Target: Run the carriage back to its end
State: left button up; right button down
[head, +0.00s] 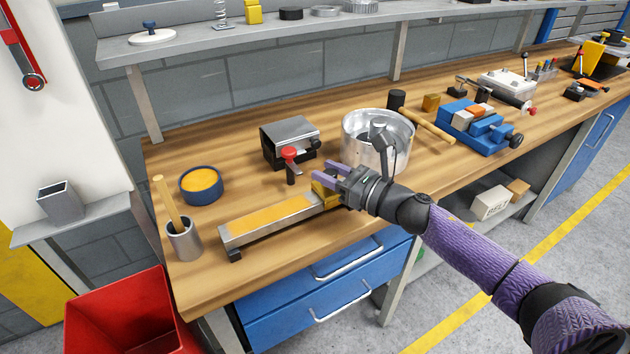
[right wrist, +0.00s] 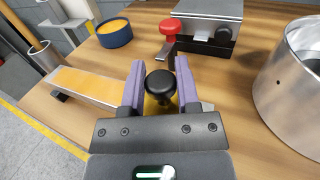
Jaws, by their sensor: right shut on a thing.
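A pale metal rail (head: 234,237) with an orange-yellow top lies along the front of the bench; its left part also shows in the right wrist view (right wrist: 82,88). The yellow carriage (head: 320,189) sits on its right part, with a round black knob (right wrist: 161,84) on top. My right gripper (head: 330,175) is shut on the carriage's knob, with one purple finger on each side. The rail's right end is hidden behind my gripper and wrist. The rail left of the carriage is bare. My left gripper is not in view.
A grey block with a red-knobbed lever (head: 290,154) stands just behind the rail. A metal drum (head: 352,128) stands behind my right gripper. A blue bowl (head: 201,197) and a cup with a stick (head: 184,246) stand near the rail's left end.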

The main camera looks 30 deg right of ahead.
jog(key=shift+c, duration=1.8)
grip_release()
jog(key=shift+d, duration=0.25)
jog(key=p+v, duration=0.1)
jog(key=v, duration=0.9)
jog(key=shift+m, duration=0.3)
